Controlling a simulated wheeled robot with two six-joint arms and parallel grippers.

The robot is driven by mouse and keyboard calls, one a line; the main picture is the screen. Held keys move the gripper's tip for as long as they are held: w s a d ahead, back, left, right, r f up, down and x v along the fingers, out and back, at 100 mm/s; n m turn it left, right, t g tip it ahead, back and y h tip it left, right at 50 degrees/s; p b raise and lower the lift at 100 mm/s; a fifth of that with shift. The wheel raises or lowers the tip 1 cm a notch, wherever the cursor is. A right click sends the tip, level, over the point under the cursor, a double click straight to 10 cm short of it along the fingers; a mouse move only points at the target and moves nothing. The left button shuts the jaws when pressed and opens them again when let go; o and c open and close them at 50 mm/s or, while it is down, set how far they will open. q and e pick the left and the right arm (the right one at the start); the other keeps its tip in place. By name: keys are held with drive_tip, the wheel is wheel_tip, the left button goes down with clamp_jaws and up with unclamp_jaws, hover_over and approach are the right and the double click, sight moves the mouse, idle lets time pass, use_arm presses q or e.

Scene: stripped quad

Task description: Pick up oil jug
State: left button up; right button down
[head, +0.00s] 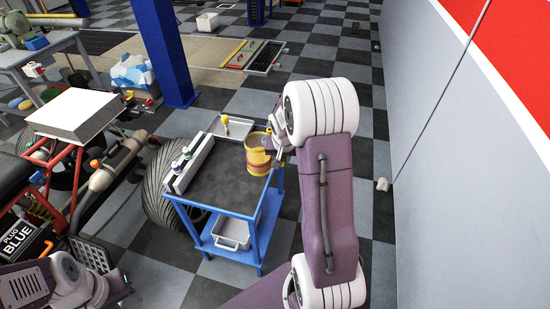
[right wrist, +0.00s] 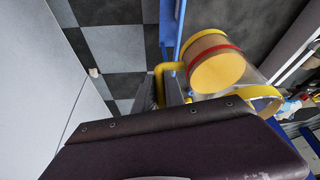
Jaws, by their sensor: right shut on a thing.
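The oil jug (head: 258,155) is a yellow cylinder with a red band, at the right side of the blue cart's top. In the right wrist view the jug (right wrist: 217,70) shows its round yellow end and a yellow side handle (right wrist: 163,74). My right gripper (right wrist: 170,94) is shut on the handle. In the head view my right gripper (head: 277,150) is beside the jug, partly hidden by my arm. I cannot tell whether the jug touches the cart top. My left gripper (head: 118,287) is at the lower left, its fingers unclear.
The blue cart (head: 240,207) has a dark top, with a grey rack of bottles (head: 187,165) on its left and a cream tray with a yellow knob (head: 228,127) at the back. A grey bin (head: 232,233) sits below. A wall (head: 440,180) stands right; a blue post (head: 166,55) behind.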

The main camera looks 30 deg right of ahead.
drive_tip(key=shift+s+d+r, duration=0.55)
drive_tip(key=shift+s+r, duration=0.1)
drive_tip(key=shift+s, duration=0.2)
drive_tip(key=shift+a, duration=0.1)
